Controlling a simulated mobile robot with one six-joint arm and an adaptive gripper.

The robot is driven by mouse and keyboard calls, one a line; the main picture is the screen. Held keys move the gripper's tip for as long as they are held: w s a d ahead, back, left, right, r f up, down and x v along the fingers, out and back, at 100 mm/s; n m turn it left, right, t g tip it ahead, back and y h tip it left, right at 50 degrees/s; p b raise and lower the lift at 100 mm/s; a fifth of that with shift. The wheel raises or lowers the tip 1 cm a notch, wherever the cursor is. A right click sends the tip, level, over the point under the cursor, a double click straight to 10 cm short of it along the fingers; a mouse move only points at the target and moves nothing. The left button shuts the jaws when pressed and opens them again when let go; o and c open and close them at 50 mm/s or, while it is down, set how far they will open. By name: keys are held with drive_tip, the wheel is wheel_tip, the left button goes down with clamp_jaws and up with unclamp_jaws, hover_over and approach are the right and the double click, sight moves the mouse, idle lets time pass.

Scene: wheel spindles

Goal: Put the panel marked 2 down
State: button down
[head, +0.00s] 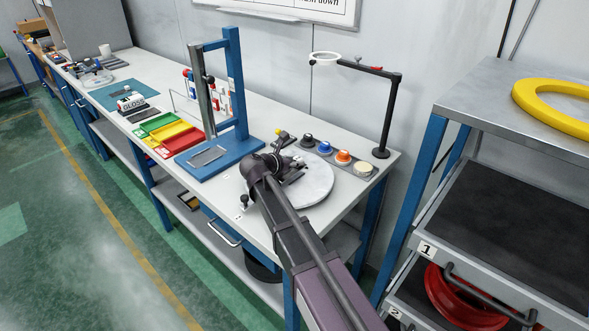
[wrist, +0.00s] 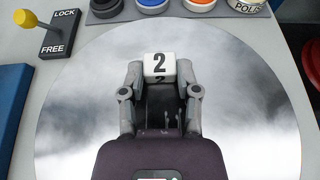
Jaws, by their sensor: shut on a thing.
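The panel marked 2 (wrist: 158,62) is a small white block with a black 2, seen in the wrist view. My gripper (wrist: 160,74) is shut on it, one fingertip at each side. Both are over a round, shiny grey disc (wrist: 75,125); I cannot tell whether the panel touches it. In the head view my gripper (head: 291,168) is over the left part of the same disc (head: 318,186), and the panel cannot be made out behind the fingers.
A LOCK/FREE plate with a yellow-knobbed lever (wrist: 58,34) is beyond the disc, at left. A row of coloured knobs (head: 343,156) stands behind it. A blue press frame (head: 232,100) is to the left, a lamp-like stand (head: 388,110) behind right. Numbered drawers (head: 470,245) are at right.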

drive_tip(key=shift+f+b, duration=0.45)
drive_tip(key=shift+f, duration=0.25)
drive_tip(key=shift+f, duration=0.1)
drive_tip(key=shift+c, duration=1.7)
unclamp_jaws()
drive_tip(key=shift+r, duration=0.2)
drive_tip(key=p+v, duration=0.4)
drive_tip(key=v, duration=0.8)
drive_tip(key=shift+p, duration=0.35)
